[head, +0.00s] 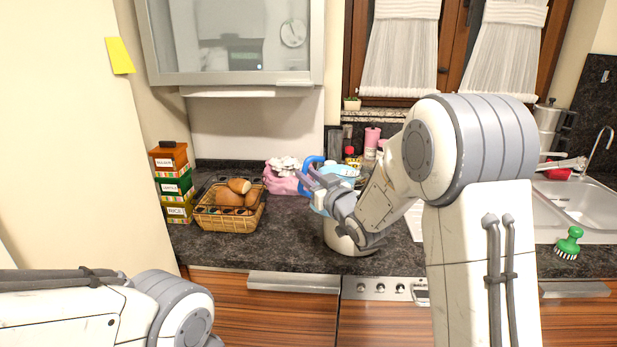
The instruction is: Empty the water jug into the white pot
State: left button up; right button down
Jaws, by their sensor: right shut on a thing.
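The water jug (338,171) is light blue with a darker blue handle. It is above the white pot, in the middle of the head view. My right gripper (311,184) is shut on the jug at its handle side. The gripper and forearm hide much of the jug, so its tilt and any water are hard to tell. The white pot (335,238) stands on the counter just below, its top mostly hidden behind my right gripper and wrist. My left arm shows at the bottom left; its gripper is out of view.
A bread basket (228,222) and stacked boxes (174,186) stand on the dark counter (290,240) to the left. A sink (572,205) and green brush (568,243) are at the right. A wall cabinet (235,45) hangs above.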

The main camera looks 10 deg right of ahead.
jog(key=shift+r+m+p, duration=0.4)
jog(key=shift+r, duration=0.5)
jog(key=shift+a+r+m+p, duration=0.1)
jog(key=shift+r+m+p, duration=0.2)
jog(key=shift+r+p, duration=0.15)
